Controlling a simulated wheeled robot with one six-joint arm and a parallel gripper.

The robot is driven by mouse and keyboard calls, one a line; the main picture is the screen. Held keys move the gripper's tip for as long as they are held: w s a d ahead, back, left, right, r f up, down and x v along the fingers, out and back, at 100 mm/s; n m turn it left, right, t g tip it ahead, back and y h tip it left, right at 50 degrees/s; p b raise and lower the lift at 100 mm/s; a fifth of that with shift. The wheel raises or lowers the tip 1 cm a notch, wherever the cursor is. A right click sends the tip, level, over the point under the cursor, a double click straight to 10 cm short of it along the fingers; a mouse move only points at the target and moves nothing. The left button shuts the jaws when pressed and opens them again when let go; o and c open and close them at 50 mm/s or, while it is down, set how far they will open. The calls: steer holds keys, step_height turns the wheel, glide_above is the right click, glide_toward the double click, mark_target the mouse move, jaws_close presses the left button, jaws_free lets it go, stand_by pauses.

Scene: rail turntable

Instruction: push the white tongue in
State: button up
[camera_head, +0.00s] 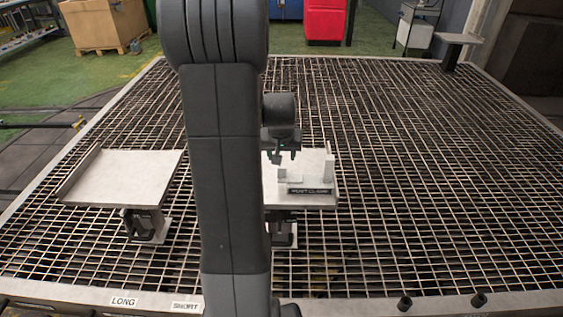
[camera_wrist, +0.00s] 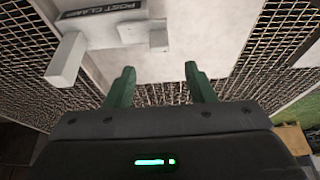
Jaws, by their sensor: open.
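A pale clamp fixture (camera_head: 305,180) with a black "POST CLAMP" label (camera_head: 310,191) stands on the right-hand plate. A taller white post (camera_head: 329,168) rises at its right end and a small pale block (camera_head: 282,176) sits at its left end. In the wrist view, a long white bar (camera_wrist: 67,59) and a small block (camera_wrist: 158,39) stick out from the labelled body. I cannot tell for sure which part is the white tongue. My gripper (camera_head: 283,158) is above the plate, near the small block. In the wrist view its fingers (camera_wrist: 161,78) are apart with nothing between them.
The right-hand plate (camera_head: 275,197) is partly hidden by my arm. Another pale plate (camera_head: 125,175) with a raised left edge stands on the left. Both stand over a metal grid deck (camera_head: 430,180). The deck is mostly clear to the right. "LONG" (camera_head: 123,301) and "SHORT" labels mark the front edge.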

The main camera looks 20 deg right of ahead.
steer(key=shift+v, duration=1.95)
steer(key=shift+c, duration=0.2)
